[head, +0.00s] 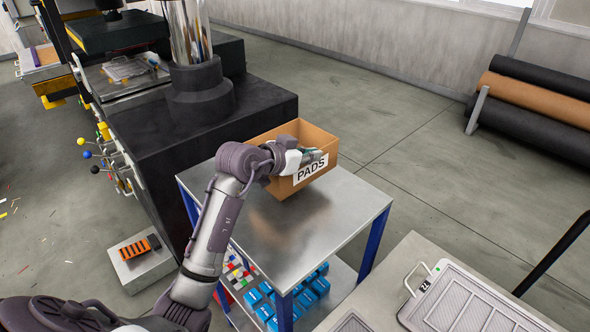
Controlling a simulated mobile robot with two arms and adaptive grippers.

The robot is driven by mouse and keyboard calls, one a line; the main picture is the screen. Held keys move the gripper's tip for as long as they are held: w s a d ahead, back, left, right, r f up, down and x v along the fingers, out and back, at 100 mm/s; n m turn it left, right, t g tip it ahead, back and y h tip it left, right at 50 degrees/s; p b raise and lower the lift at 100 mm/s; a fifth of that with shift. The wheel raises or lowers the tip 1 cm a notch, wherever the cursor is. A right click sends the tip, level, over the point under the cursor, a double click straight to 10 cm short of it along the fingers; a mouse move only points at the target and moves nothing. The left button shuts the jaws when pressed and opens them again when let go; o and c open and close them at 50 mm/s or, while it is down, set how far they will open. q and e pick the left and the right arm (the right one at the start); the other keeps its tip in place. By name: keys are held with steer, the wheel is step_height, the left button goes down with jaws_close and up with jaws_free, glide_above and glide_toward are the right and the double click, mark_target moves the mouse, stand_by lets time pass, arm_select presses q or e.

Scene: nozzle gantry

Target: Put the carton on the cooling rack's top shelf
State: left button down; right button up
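The carton (286,184) is an open brown box with a white "PADS" label. It is at the far edge of the bare metal top shelf (345,205) of a blue-legged rack. I cannot tell whether its bottom rests on the shelf or is slightly above it. My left gripper (310,157) reaches over the carton's near left side, with its fingers at or inside the carton's opening. The wrist hides part of the carton's rim, and whether the fingers are shut on a wall cannot be made out. My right gripper is out of view.
The rack's lower shelf holds blue bins (292,297) and small coloured pieces. A dark machine block (150,128) stands close at the left. A grey table with a mesh tray (455,300) is at the lower right. Rolls (540,95) lie by the wall.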

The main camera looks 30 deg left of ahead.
arm_select(q)
steer(key=a, duration=0.1)
steer(key=s+a+f, duration=0.1)
steer(key=shift+a+f, duration=0.3)
steer(key=shift+a, duration=0.05)
steer(key=shift+s+a+f, duration=0.2)
steer(key=shift+a, duration=0.05)
step_height(320, 180, down, 3)
steer(key=shift+p, duration=0.75)
steer(key=shift+f, duration=0.55)
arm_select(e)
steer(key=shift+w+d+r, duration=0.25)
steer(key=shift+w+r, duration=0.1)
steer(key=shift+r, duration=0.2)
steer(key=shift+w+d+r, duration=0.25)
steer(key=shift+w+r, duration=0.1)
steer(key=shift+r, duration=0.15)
arm_select(q)
steer(key=c, duration=1.8)
jaws_free()
steer(key=shift+f, duration=0.15)
steer(key=o, duration=0.5)
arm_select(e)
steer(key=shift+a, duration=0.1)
